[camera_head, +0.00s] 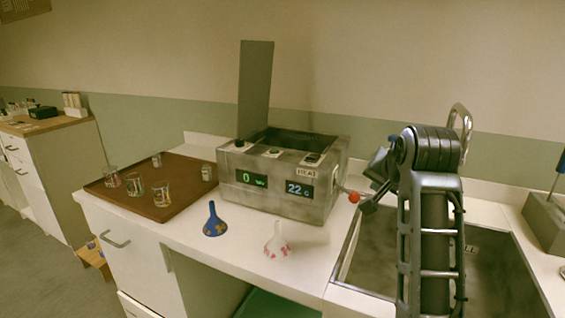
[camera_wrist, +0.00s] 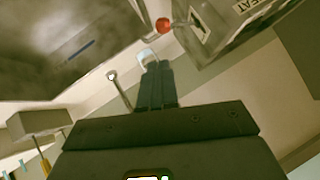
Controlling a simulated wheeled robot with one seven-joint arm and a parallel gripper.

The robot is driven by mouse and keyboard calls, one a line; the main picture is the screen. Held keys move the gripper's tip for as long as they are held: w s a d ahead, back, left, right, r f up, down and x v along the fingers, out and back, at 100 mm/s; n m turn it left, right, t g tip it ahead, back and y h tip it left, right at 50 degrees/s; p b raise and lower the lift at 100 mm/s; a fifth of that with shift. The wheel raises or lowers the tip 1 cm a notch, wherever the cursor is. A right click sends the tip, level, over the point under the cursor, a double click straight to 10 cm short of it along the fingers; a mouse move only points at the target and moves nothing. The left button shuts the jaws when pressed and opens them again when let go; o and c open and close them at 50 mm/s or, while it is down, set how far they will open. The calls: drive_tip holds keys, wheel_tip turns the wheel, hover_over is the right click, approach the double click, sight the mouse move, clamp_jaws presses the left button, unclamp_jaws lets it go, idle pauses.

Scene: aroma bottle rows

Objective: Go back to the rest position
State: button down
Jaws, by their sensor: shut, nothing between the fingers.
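My gripper (camera_head: 366,207) is at the right side of the grey heating device (camera_head: 330,185), close to a red ball knob (camera_head: 354,197) on a short lever. In the wrist view my gripper (camera_wrist: 150,62) has its fingers together, with nothing seen between them. The red knob (camera_wrist: 163,25) shows just beyond the fingertips there; I cannot tell whether they touch it. The device's lid stands upright (camera_head: 256,90), and its displays read 0 and 22.
A brown tray (camera_head: 160,208) with several small glasses stands at the left. A blue funnel (camera_head: 215,222) and a white patterned funnel (camera_head: 277,243) stand in front of the device. A sink (camera_head: 375,270) with a faucet (camera_head: 461,122) lies below my arm. A grey block (camera_head: 545,222) stands far right.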

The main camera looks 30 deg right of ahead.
drive_tip(key=s+a+f+n+t+y, duration=0.1)
drive_tip(key=s+a+f+n+t, duration=0.1)
drive_tip(key=s+a+f+n, duration=0.5)
drive_tip(key=s+a+f+n+t, duration=0.2)
drive_tip(key=s+a+f, duration=0.2)
drive_tip(key=s+f, duration=0.7)
drive_tip(key=s+a+r+n+y, duration=0.1)
drive_tip(key=s+a+r, duration=0.1)
drive_tip(key=s+a, duration=0.2)
drive_tip(key=s+a+r+n+t+y, duration=0.1)
drive_tip(key=s+a+r, duration=0.1)
drive_tip(key=s, duration=0.9)
drive_tip(key=s+a+r+n+t+y, duration=0.1)
drive_tip(key=s+a+r+y, duration=0.1)
drive_tip(key=s+a, duration=0.3)
drive_tip(key=s, duration=0.3)
drive_tip(key=shift+s+a, duration=0.2)
drive_tip(key=shift+a, duration=0.1)
